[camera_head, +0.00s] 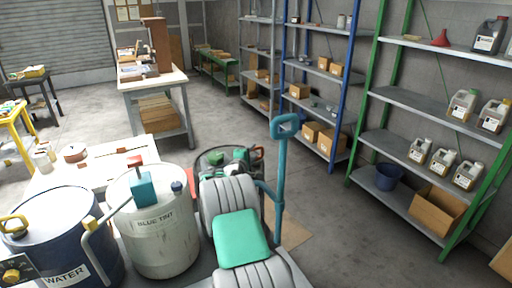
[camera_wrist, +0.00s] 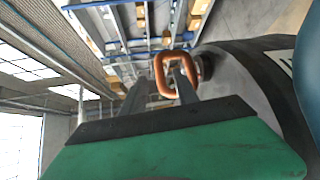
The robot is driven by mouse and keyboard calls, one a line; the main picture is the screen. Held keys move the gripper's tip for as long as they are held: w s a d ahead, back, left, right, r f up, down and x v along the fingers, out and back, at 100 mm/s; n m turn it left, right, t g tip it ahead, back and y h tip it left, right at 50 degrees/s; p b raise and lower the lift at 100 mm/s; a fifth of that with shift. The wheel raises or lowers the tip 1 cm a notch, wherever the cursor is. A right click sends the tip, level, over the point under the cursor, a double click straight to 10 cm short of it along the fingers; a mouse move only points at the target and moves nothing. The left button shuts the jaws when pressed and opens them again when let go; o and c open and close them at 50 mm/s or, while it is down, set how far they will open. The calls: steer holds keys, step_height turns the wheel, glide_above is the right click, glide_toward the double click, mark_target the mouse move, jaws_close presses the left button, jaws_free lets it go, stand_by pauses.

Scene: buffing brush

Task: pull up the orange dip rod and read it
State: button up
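The orange dip rod's loop handle (camera_wrist: 158,77) shows in the wrist view at the fingertips of my gripper (camera_wrist: 163,82). The two grey fingers stand apart, and the right finger overlaps the loop; I cannot tell whether it passes through it or in front of it. The rod's shaft is hidden. The dark drum (camera_wrist: 245,75) curves along the right of the wrist view. In the head view, my arm covers much of the dark drum's top (camera_head: 210,158), where small green and orange-red parts show. I cannot read any scale on the rod.
A white drum (camera_head: 162,235) marked BLUE TINT and a blue drum (camera_head: 50,230) marked WATER stand left of my arm. A tall teal handle (camera_head: 280,165) rises just to its right. Shelves (camera_head: 430,105) with jugs line the right.

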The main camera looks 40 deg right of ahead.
steer(key=p+x, duration=0.1)
steer(key=x, duration=0.6)
steer(key=shift+c, duration=0.4)
jaws_close()
stand_by(0.8)
